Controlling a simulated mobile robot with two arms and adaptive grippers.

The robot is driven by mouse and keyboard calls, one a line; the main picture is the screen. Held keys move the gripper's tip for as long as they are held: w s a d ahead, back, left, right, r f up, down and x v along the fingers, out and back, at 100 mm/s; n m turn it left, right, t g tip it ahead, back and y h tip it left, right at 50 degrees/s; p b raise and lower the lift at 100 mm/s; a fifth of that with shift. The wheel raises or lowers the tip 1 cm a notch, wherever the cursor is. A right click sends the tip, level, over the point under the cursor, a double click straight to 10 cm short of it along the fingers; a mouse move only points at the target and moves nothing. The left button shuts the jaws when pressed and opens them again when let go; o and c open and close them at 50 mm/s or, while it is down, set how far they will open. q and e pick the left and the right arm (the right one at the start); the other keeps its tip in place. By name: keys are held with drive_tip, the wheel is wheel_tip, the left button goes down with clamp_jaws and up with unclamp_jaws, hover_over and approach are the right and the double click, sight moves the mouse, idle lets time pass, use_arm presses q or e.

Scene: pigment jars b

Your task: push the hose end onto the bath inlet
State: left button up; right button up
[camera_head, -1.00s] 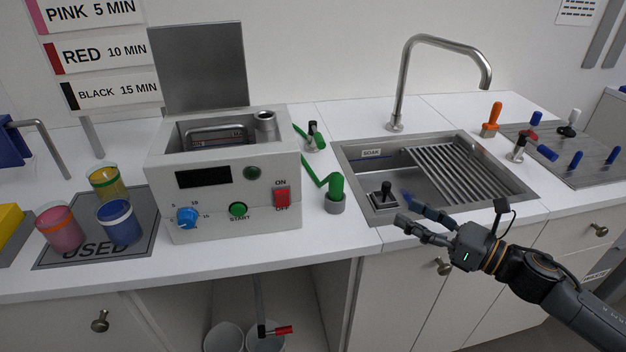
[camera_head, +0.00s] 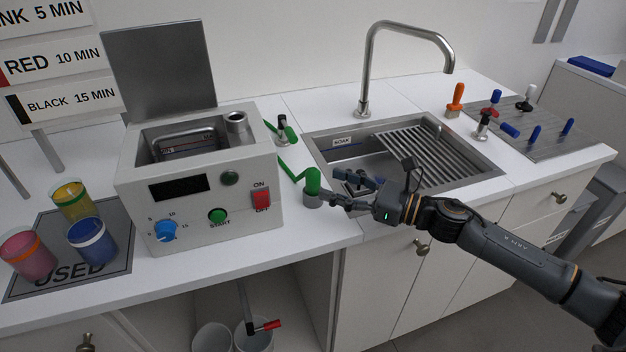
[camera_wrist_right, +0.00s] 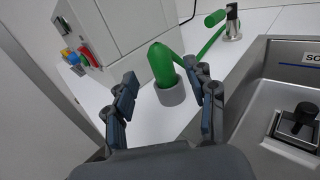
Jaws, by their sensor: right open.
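The green hose end (camera_head: 313,181) stands upright in a grey cup-like holder (camera_head: 312,201) on the counter, right of the white bath (camera_head: 205,185). My right gripper (camera_head: 333,187) is open, at the right of the hose end. In the right wrist view, its fingers (camera_wrist_right: 162,75) stand apart on either side of the hose end (camera_wrist_right: 161,64); contact is not clear. My left gripper is not in view.
A sink (camera_head: 325,165) with a tall faucet (camera_head: 366,75) lies to the right. A small tap (camera_head: 282,129) with a green handle or hose piece stands behind the hose. Coloured jars (camera_head: 92,242) stand on the grey mat at the left. Bare counter lies in front of the bath.

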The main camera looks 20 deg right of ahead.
sight(313, 179)
drive_tip(key=shift+w+a, duration=0.3)
drive_tip(key=shift+w, duration=0.05)
drive_tip(key=p+x, duration=0.2)
drive_tip(key=x, duration=0.2)
drive_tip(key=shift+w+a, duration=0.15)
drive_tip(key=shift+w, duration=0.05)
drive_tip(key=shift+w+a+f, duration=0.2)
drive_tip(key=shift+a+f, duration=0.05)
drive_tip(key=shift+c, duration=0.2)
clamp_jaws()
drive_tip(key=shift+r, duration=0.1)
